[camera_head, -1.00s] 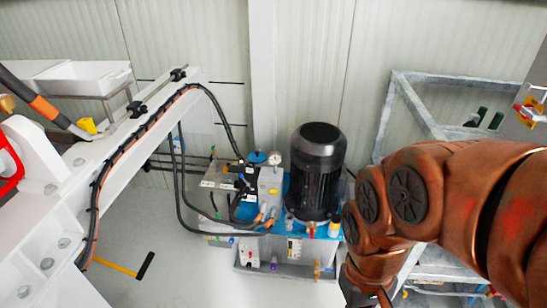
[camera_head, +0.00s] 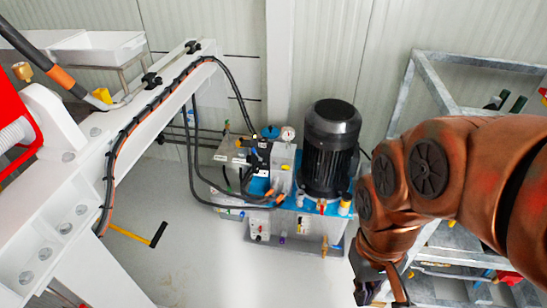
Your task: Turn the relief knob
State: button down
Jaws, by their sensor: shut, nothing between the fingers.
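The hydraulic pump unit stands against the wall, with a black motor (camera_head: 331,150) on a blue-topped tank. Left of the motor is a valve block (camera_head: 283,178) with a round blue knob (camera_head: 270,131) and a pressure gauge (camera_head: 288,134) on top. Small coloured fittings (camera_head: 282,239) sit on the tank's lower front. Which of these is the relief knob, I cannot tell. My gripper (camera_head: 381,292) is at the bottom edge, right of and apart from the unit in the picture. It is partly cut off, shut and empty.
A white steel beam (camera_head: 150,115) with black hoses runs across the left, its hoses reaching the unit. A grey metal frame (camera_head: 425,80) stands at the right behind my arm. The floor (camera_head: 195,265) before the unit looks clear.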

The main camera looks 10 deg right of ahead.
aim_at(259, 164)
jog(key=z, duration=1.55)
jog(key=i, duration=0.6)
jog(key=u, duration=2.95)
